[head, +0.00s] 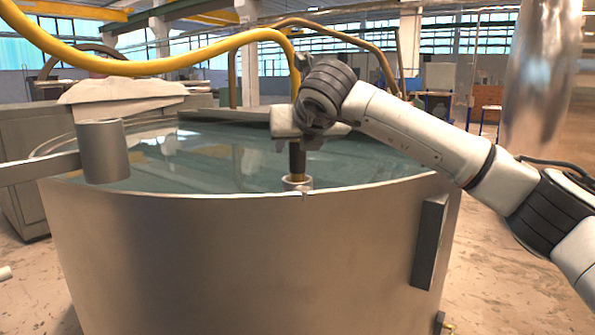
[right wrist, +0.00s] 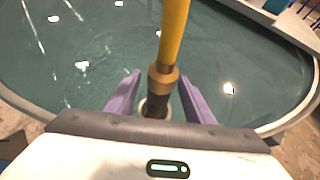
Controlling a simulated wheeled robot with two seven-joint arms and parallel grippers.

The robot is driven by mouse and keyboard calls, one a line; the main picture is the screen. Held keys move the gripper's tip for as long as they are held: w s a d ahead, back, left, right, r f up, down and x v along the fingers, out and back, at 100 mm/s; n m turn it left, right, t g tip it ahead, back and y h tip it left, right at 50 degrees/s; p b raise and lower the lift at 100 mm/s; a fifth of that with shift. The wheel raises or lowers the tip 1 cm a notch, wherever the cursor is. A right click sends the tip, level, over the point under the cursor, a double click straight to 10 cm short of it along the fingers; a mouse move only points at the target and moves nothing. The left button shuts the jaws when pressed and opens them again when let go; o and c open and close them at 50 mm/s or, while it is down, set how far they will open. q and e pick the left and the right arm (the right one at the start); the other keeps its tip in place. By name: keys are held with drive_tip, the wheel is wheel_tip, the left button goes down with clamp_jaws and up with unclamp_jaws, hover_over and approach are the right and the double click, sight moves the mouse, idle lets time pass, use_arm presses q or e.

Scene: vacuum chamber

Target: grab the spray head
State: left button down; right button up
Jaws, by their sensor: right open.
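The spray head (head: 297,158) is a dark upright cylinder at the end of a yellow hose (head: 190,58). It stands in a small round holder (head: 297,183) at the near rim of the tank. My right gripper (head: 299,138) is at the top of the spray head, its arm coming from the right. In the right wrist view the two purple fingers are apart, with the spray head (right wrist: 157,104) and its brass-coloured collar between them. A gap shows on each side of it. My left gripper is not in view.
The large round metal tank (head: 240,260) holds greenish liquid. An empty metal cup (head: 102,150) on a bar sits at its left rim. A shiny vertical column (head: 540,80) stands at the right. The hose arches over the tank from the left.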

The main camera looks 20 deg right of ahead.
drive_tip(key=shift+c, duration=0.3)
clamp_jaws()
drive_tip(key=shift+r, duration=0.1)
